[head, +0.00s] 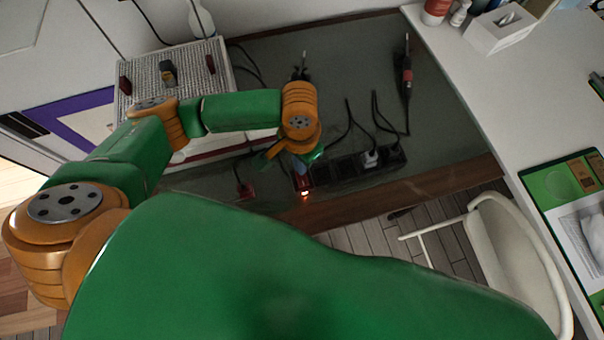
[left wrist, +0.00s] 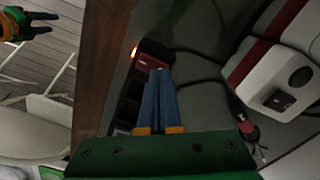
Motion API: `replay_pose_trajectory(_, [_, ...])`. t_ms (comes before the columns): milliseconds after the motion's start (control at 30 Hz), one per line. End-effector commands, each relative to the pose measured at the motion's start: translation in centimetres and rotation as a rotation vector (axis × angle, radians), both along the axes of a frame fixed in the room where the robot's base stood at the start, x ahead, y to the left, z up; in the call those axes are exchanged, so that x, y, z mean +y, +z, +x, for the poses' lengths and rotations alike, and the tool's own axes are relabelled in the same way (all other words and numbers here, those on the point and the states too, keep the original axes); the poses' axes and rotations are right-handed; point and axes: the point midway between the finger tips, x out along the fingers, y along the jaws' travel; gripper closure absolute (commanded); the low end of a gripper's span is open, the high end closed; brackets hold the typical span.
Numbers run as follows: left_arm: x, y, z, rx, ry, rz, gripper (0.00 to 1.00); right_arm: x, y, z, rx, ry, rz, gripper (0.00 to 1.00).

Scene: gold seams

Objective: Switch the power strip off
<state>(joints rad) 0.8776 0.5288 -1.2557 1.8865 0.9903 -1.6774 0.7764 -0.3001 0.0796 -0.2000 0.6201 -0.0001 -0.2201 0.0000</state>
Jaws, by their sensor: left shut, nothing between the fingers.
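The black power strip (head: 345,168) lies on the dark desk top near its front edge, with a plug in it. Its red switch end (head: 303,183) has a small orange glow beside it, and also shows in the left wrist view (left wrist: 150,62). My left gripper (head: 301,168) is over this end. In the left wrist view its blue fingers (left wrist: 158,72) are shut and empty, their tips at or just short of the red part; I cannot tell whether they touch. My right gripper (left wrist: 45,23) shows at the top left of that view, its fingers apart, away from the strip.
Cables and a red-and-black tool (head: 407,75) lie on the desk behind the strip. A white device with a red stripe (left wrist: 285,75) stands beside it. A white chair (head: 500,245) stands in front, and a white table (head: 500,100) is to the right.

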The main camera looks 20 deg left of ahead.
Motion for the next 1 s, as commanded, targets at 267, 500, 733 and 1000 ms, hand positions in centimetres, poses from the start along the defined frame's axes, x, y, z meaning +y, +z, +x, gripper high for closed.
replay_pose_trajectory(267, [0.0,-0.5,0.0,0.000,0.000,0.000,1.00,0.0,-0.2,0.0,0.000,0.000,0.000,0.50])
replay_pose_trajectory(500, [0.0,-0.8,0.0,0.000,0.000,0.001,1.00,0.0,-0.4,0.0,0.000,0.000,-0.001,0.50])
replay_pose_trajectory(733, [0.0,-1.2,0.0,0.000,0.000,0.000,1.00,-0.1,-0.5,0.0,0.000,0.000,-0.001,0.50])
replay_pose_trajectory(1000, [0.0,0.5,0.0,0.001,0.000,0.000,1.00,-0.1,1.5,0.0,0.000,0.000,-0.001,0.50])
